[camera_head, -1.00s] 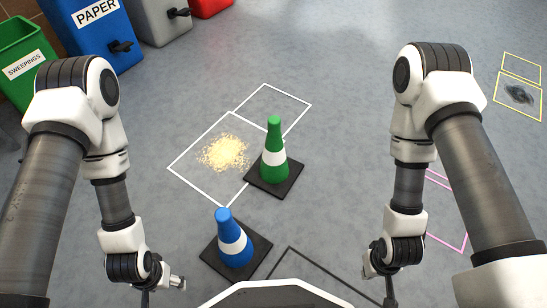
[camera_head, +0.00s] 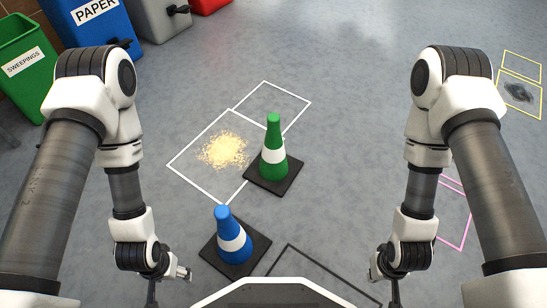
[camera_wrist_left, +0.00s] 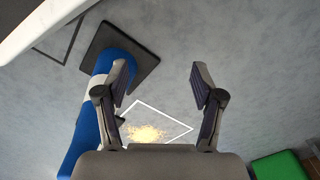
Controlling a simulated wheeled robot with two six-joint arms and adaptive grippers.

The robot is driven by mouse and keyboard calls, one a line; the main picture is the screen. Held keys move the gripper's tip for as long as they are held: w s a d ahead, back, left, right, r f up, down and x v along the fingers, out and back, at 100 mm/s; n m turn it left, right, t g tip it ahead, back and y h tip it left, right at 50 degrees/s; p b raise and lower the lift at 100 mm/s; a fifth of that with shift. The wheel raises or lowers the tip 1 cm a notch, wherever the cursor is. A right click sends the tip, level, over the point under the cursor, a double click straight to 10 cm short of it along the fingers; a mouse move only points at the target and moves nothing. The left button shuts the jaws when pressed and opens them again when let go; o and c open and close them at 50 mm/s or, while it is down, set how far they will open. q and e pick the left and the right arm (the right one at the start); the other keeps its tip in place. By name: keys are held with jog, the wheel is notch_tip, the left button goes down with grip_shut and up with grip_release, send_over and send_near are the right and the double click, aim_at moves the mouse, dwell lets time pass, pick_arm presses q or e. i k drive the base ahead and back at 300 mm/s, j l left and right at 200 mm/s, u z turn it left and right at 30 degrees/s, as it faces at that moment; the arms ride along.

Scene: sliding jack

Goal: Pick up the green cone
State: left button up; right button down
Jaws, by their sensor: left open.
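The green cone (camera_head: 273,150) has a white band and a square black base. It stands upright on the floor, on the right edge of a white-outlined square. A blue cone (camera_head: 231,238) with a white band stands nearer to me; it also shows at the left of the left wrist view (camera_wrist_left: 87,125). My left gripper (camera_head: 184,273) is left of the blue cone and well short of the green one. In the wrist view its fingers (camera_wrist_left: 158,78) are apart and empty. My right gripper (camera_head: 375,274) is low on the right, mostly hidden by its wrist.
Yellow sweepings (camera_head: 223,150) lie beside the green cone inside the white outline (camera_head: 186,148). A green sweepings bin (camera_head: 28,72) and a blue paper bin (camera_head: 95,40) stand at the back left. A dark stain (camera_head: 518,92) is at the far right. Floor between the arms beyond the cones is clear.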

aim_at(274, 170)
jog(key=i+l, duration=0.1)
jog(key=l, duration=0.45)
jog(key=i+l+u, duration=0.1)
jog(key=l, duration=0.5)
jog(key=i+l, duration=0.15)
jog(key=l, duration=0.4)
jog(key=i+l+u, duration=0.1)
jog(key=l, duration=0.5)
